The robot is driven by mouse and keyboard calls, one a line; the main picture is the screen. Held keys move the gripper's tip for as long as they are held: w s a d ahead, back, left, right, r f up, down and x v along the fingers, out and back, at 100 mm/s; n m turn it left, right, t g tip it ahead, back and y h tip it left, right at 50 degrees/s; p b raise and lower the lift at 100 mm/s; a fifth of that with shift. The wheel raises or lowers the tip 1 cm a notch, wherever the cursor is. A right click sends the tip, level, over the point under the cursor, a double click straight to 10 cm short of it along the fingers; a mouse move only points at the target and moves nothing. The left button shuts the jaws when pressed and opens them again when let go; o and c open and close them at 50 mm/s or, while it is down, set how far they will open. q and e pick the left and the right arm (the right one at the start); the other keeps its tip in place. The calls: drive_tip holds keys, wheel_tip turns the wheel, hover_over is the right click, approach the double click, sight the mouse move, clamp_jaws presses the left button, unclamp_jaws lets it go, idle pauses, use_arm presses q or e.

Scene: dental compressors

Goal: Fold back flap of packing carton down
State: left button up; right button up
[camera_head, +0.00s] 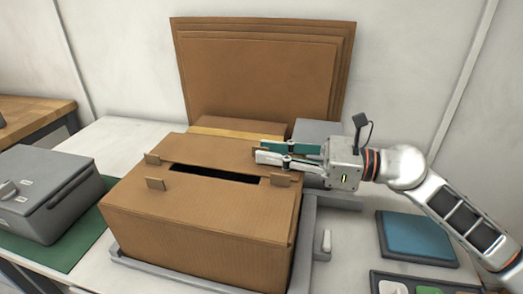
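The brown packing carton (200,235) stands on the table in the middle of the view. Its back flap (222,152) lies low across the top, close to level. A dark narrow slot separates it from the front flap (215,200). My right gripper (258,153) reaches in from the right over the right end of the back flap. Its two fingers show a narrow gap, with something brown between them. I cannot tell whether they pinch a cardboard tab there or are only around it. My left gripper is not in view.
Small upright tabs (156,184) stand on the carton top. Flat cardboard sheets (262,75) lean on the wall behind. A grey case (48,195) on a green mat (75,245) is at left. A blue pad (416,237) and a tray of small parts (425,284) are at right.

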drive_tip(key=v, duration=0.9)
drive_tip(key=shift+d, duration=0.25)
drive_tip(key=shift+s, duration=0.1)
